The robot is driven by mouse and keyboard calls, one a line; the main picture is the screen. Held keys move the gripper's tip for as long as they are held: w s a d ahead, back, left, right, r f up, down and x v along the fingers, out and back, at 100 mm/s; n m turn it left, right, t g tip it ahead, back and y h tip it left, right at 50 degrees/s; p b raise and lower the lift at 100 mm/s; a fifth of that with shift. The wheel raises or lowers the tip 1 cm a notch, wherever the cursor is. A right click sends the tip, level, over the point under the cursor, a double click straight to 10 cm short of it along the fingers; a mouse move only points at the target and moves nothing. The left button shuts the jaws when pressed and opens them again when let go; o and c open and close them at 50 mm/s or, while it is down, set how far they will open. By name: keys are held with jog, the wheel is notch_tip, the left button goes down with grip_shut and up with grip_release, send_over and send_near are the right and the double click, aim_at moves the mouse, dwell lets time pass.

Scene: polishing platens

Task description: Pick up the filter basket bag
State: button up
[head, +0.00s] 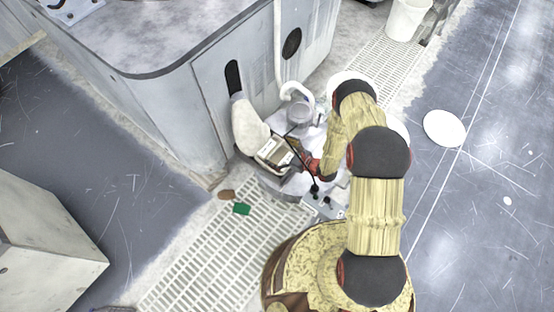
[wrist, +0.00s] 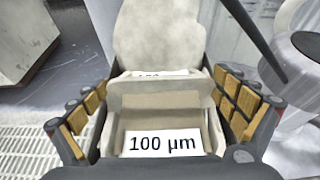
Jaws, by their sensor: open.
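The filter basket bag (wrist: 165,95) is off-white, with a "100 µm" label on its near face. In the wrist view it stands between the two fingers of my gripper (wrist: 161,85), which are open, one on each side. A second label, partly hidden, shows behind its upper edge, and a taller pale rounded shape (wrist: 160,35) rises behind that. I cannot tell whether this is part of the same bag. In the head view the labelled bag (head: 272,153) is beside the grey cabinet, just left of my gripper (head: 302,152). Finger contact is not clear.
The grey cabinet (head: 210,95) stands close behind and left. A light cylindrical fitting (head: 299,110) and a dark thin rod crowd the right side. A green piece (head: 241,209) and a brown piece (head: 226,195) lie near the floor grating (head: 215,250). Open floor (head: 495,200) is at right.

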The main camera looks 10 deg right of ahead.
jog(key=shift+r, duration=0.1)
jog(key=c, duration=1.8)
jog(key=shift+c, duration=0.2)
